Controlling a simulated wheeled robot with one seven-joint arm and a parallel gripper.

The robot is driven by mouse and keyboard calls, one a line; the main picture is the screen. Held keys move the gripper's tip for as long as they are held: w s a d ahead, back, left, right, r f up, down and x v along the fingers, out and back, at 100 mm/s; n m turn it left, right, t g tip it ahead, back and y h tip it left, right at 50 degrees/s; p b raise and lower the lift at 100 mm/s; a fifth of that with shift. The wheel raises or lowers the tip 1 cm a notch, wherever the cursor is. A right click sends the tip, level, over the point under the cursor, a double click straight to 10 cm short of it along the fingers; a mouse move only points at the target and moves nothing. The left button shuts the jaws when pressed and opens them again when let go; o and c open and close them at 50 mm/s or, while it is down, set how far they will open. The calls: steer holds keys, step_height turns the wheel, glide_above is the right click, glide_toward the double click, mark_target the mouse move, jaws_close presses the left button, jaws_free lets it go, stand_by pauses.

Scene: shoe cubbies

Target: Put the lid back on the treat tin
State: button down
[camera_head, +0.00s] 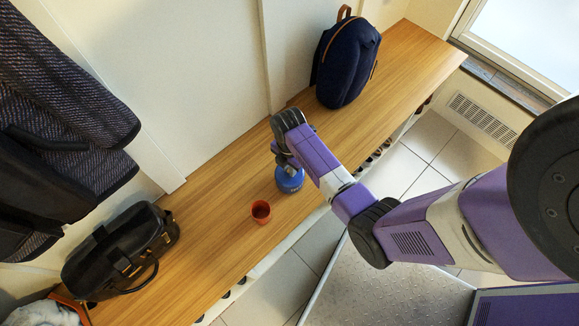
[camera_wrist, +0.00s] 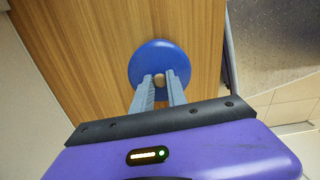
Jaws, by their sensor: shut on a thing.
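The blue treat tin (camera_head: 290,184) stands on the wooden bench, with pale lettering on its side. My gripper (camera_head: 288,164) is directly above it and points down. In the wrist view, the round blue lid (camera_wrist: 152,52) lies under my gripper (camera_wrist: 159,80). The fingers are shut on the lid's small wooden knob (camera_wrist: 158,79). The lid hides the tin's body and opening in the wrist view. I cannot tell whether the lid rests on the tin's rim or is held just above it.
A black handbag (camera_head: 118,250) is at the near left end, and a navy backpack (camera_head: 346,62) stands farther along. Dark coats (camera_head: 60,110) hang at the left. The bench between tin and backpack is clear.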

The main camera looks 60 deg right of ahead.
steer(key=c, duration=1.2)
jaws_free()
steer(key=shift+c, duration=0.2)
steer(key=shift+o, duration=0.4)
steer(key=o, duration=0.4)
steer(key=shift+r, duration=0.1)
steer(key=shift+r+p, duration=3.45)
steer(key=shift+p, duration=0.35)
